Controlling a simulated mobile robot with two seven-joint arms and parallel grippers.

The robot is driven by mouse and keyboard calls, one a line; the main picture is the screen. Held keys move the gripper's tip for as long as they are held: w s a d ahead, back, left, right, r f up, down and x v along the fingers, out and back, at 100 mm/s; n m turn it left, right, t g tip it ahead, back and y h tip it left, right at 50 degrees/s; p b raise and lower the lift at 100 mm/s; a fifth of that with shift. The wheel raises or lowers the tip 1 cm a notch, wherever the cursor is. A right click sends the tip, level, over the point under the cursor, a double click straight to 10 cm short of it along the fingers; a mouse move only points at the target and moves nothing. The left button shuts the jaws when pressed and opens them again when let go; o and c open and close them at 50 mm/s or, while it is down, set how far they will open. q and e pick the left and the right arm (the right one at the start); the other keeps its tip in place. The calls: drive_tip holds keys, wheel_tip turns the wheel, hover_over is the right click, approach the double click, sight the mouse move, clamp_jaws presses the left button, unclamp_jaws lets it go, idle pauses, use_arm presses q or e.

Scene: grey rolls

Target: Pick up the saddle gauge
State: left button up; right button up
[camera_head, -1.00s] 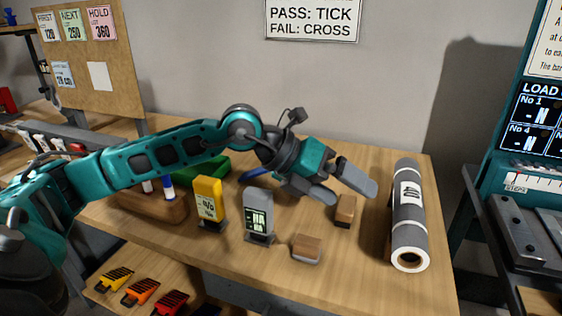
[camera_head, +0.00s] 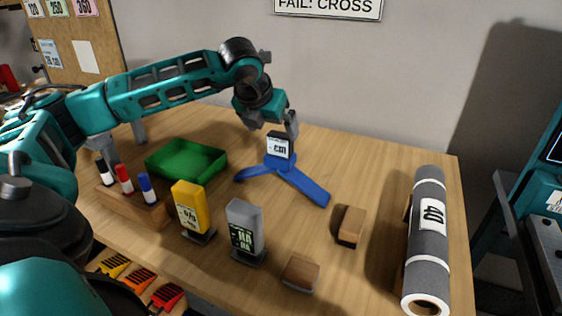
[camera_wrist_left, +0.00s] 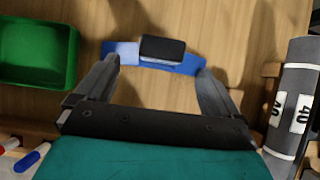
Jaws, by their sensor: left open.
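The saddle gauge (camera_head: 312,188) is blue with spread legs and an upright display block marked "cm". It stands on the wooden table near the middle of the head view. My left gripper (camera_head: 272,124) is just behind and above the display block, pointing down. In the left wrist view the gripper (camera_wrist_left: 157,70) is open, its two fingers apart. The gauge's dark block top and blue legs (camera_wrist_left: 188,65) show beyond and between the fingertips, and nothing is held. Whether a finger touches the gauge cannot be told. My right gripper is not in view.
A green tray (camera_head: 184,160) is left of the gauge. A marker block (camera_head: 140,208), a yellow meter (camera_head: 188,207) and a grey meter (camera_head: 244,228) stand in front. Wooden blocks (camera_head: 350,226) and a grey roll (camera_head: 429,240) are to the right. The table behind the gauge is clear.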

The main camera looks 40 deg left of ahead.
sight(278, 136)
use_arm(q)
drive_tip(key=x, duration=0.7)
drive_tip(key=shift+w+f, duration=0.15)
drive_tip(key=shift+w, duration=0.1)
drive_tip(key=shift+c, duration=0.3)
clamp_jaws()
idle(0.4)
